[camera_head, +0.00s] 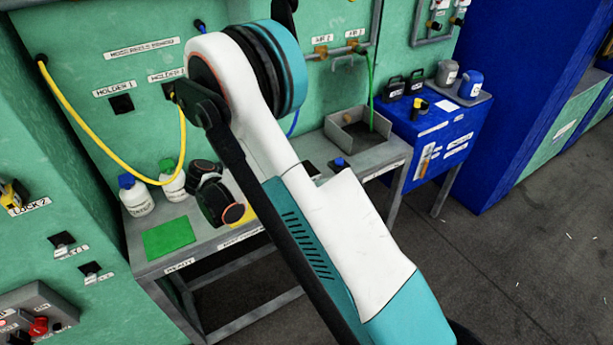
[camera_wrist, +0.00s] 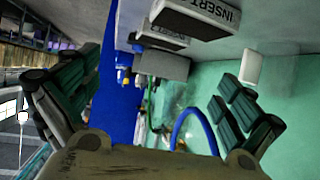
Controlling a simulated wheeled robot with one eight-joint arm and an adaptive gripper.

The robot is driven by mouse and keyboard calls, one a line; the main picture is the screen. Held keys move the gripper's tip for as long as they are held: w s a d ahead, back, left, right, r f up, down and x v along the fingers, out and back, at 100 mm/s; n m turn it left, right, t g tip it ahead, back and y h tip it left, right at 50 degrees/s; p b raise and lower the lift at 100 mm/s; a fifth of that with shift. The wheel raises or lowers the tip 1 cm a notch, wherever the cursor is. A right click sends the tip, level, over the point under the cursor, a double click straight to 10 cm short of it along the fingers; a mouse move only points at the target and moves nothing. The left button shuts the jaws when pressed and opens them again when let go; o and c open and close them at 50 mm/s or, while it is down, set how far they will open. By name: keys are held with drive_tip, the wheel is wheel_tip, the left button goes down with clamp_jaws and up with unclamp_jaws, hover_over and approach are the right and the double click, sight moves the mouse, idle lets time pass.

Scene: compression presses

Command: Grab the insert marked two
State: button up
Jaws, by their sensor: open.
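In the wrist view a grey block with a white face reading "INSERT" (camera_wrist: 195,17) is at the top, cut off by the picture edge. The number after the word cannot be read clearly. A similar darker block (camera_wrist: 162,38) sits just below it, its label too small to read. My gripper (camera_wrist: 160,85) is open, with its dark green fingers spread wide left and right and nothing between them. The blocks appear beyond the fingers, not touching them. In the head view my arm covers the middle, my gripper does not show and no marked insert can be made out.
A blue cabinet (camera_head: 430,130) adjoins on the right. Hoses hang from the green wall. Open floor lies right.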

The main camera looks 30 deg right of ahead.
drive_tip(key=shift+d+f, duration=0.2)
drive_tip(key=shift+f, duration=0.05)
drive_tip(key=b+x, duration=0.2)
drive_tip(key=x, duration=0.5)
drive_tip(key=shift+d, duration=0.1)
drive_tip(key=shift+w+b+x, duration=0.15)
drive_tip(key=shift+b+x, duration=0.4)
drive_tip(key=shift+x, duration=1)
drive_tip(key=shift+w+b+x, duration=0.15)
drive_tip(key=shift+b+x, duration=0.4)
drive_tip(key=shift+x, duration=1.05)
drive_tip(key=shift+r, duration=0.2)
drive_tip(key=c, duration=1.4)
